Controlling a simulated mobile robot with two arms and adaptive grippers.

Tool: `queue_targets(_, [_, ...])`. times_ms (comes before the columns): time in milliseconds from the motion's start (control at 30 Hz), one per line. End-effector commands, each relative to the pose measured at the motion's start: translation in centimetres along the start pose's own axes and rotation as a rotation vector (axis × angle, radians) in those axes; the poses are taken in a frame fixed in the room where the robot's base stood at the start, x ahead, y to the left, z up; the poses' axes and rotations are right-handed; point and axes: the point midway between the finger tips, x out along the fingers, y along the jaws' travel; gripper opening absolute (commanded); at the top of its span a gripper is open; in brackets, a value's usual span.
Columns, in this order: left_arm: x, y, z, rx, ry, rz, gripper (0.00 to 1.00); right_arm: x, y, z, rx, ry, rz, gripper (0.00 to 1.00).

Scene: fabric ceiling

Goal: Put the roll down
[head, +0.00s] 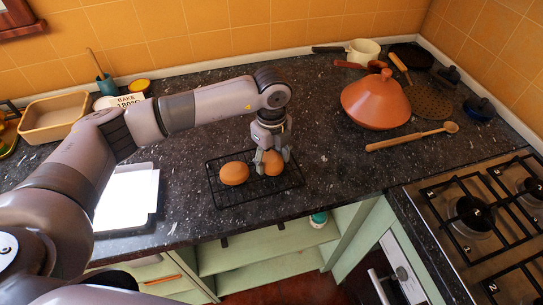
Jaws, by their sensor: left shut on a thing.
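My left gripper (270,160) points down over a black wire rack (262,193) on the dark counter. It is shut on a brown bread roll (273,166), whose upper part is partly hidden by the fingers. The held roll is at the rack, over its middle; I cannot tell whether it touches the wires. A second brown roll (234,173) lies on the rack just to the left of the held one. My right gripper is not in view.
An orange tagine (377,101), a wooden spoon (412,137) and pans lie to the right, with a gas hob (483,215) at far right. A beige tray (54,117) and a white-topped board (127,199) are at left. Counter right of the rack is clear.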

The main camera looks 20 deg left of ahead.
Motion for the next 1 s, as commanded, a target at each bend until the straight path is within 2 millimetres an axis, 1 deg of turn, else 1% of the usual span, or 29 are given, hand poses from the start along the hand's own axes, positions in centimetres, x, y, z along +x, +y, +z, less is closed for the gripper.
queue_targets(200, [0.5, 0.0, 0.0, 0.001, 0.001, 0.000, 0.25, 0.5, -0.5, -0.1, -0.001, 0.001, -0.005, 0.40])
queue_targets(233, [0.3, 0.0, 0.0, 0.001, 0.001, -0.001, 0.55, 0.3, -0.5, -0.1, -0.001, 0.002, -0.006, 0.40])
queue_targets(500, [0.3, 0.0, 0.0, 0.000, 0.001, 0.000, 0.73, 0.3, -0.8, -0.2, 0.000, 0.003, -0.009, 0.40])
queue_targets(833, [0.1, 0.0, 0.0, 0.000, 0.001, -0.001, 0.73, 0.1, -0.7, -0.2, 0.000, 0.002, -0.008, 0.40])
queue_targets(900, [-0.4, 0.0, 0.0, 0.001, 0.000, -0.001, 0.73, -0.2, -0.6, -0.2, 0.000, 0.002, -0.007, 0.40])
queue_targets(967, [-0.8, -0.1, 0.0, 0.001, 0.001, -0.005, 0.73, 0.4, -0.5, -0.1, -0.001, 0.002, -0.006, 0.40])
queue_targets(1000, [-1.4, -0.1, 0.0, 0.002, 0.001, -0.005, 0.73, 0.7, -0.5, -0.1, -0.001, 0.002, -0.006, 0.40])
